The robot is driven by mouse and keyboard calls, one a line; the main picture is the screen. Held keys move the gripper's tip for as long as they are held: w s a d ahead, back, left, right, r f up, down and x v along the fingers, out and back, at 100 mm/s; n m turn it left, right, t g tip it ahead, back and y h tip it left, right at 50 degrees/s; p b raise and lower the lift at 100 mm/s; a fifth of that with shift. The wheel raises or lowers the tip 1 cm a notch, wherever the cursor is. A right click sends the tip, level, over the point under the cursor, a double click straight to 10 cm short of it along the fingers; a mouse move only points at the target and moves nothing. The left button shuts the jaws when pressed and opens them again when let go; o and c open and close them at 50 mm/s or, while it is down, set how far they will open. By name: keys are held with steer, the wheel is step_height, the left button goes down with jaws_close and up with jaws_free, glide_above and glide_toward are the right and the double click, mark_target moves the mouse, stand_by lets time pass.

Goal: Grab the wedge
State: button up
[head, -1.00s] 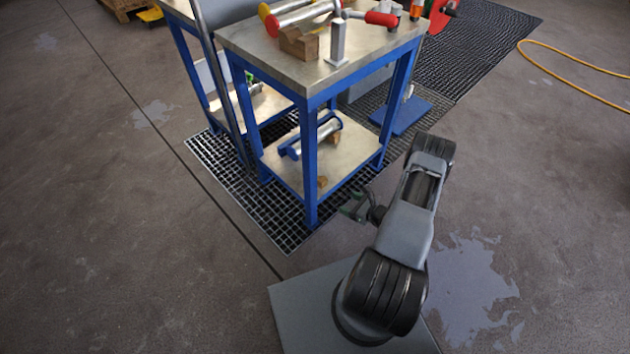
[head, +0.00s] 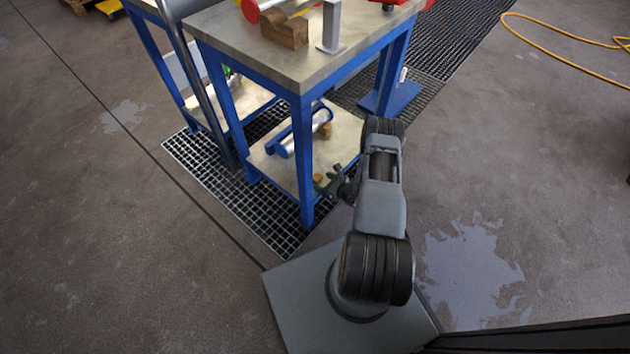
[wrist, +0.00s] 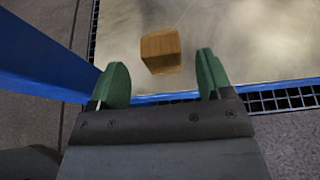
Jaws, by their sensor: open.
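The wedge (wrist: 160,50), a small tan wooden block, lies on the bare metal lower shelf, just beyond my fingertips in the wrist view. In the head view a small wooden piece (head: 318,180), apparently the same one, shows at the shelf's near corner by the blue leg. My gripper (wrist: 162,76) is open and empty, its two green finger pads apart, with the wedge ahead of the gap and not between the pads. In the head view my gripper (head: 330,183) is at the shelf's front edge, partly hidden by my arm.
The blue table leg (head: 307,160) stands close left of my gripper; it also shows in the wrist view (wrist: 40,55). A metal cylinder with blue flanges (head: 303,132) lies farther back on the lower shelf (head: 265,165). The tabletop (head: 240,40) overhangs the shelf and bears another wooden block (head: 285,31).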

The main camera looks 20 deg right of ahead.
mark_target(320, 180)
steer(key=shift+b+x, duration=1.2)
steer(key=shift+x, duration=1.55)
steer(key=c, duration=1)
steer(key=shift+r, duration=0.15)
